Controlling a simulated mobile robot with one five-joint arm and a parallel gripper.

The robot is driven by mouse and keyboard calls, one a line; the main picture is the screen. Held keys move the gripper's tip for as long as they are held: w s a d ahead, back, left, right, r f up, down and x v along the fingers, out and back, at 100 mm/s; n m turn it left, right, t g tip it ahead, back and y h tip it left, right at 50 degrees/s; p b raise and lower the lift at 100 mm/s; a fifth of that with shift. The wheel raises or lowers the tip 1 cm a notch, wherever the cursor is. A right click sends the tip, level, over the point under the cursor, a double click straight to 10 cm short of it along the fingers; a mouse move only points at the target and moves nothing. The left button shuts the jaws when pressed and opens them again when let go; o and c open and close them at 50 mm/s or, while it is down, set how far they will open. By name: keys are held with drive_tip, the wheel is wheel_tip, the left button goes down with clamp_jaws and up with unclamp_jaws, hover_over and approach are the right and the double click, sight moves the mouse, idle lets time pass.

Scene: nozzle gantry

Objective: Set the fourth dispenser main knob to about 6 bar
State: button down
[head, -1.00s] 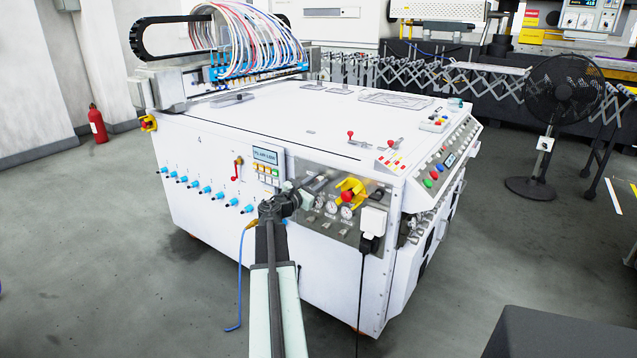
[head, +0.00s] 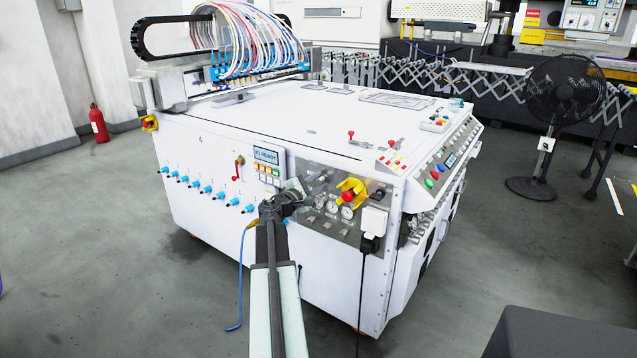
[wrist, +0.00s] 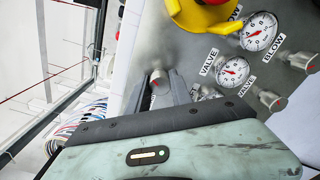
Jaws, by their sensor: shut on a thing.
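My gripper (wrist: 165,92) is at the grey panel (head: 360,228) on the front of the white machine. In the wrist view its dark fingers are shut on a small grey knob (wrist: 158,78) with a reddish mark on it. The fingers hide part of the knob, and I cannot read its setting. In the head view my wrist covers this spot. White dial gauges (wrist: 234,71) sit beside it on the panel, with VALVE and BLOW labels. Their needle readings are too small to tell. A small display (head: 266,156) left of the panel seems to read READY.
A yellow guard (wrist: 203,12) with a red button stands out close to my gripper. Other valve knobs (wrist: 271,100) sit below the gauges. A white box (head: 374,220) with a black cable is at the panel's right. Blue fittings (head: 206,189) line the left side.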

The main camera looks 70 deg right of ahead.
drive_tip(key=shift+s+a+m, duration=0.1)
drive_tip(key=shift+s+m, duration=0.1)
drive_tip(key=shift+m, duration=0.3)
drive_tip(key=c, duration=1.1)
unclamp_jaws()
drive_tip(key=shift+c, duration=0.2)
drive_tip(key=shift+w, duration=0.1)
drive_tip(key=v, duration=0.7)
drive_tip(key=shift+a, duration=0.35)
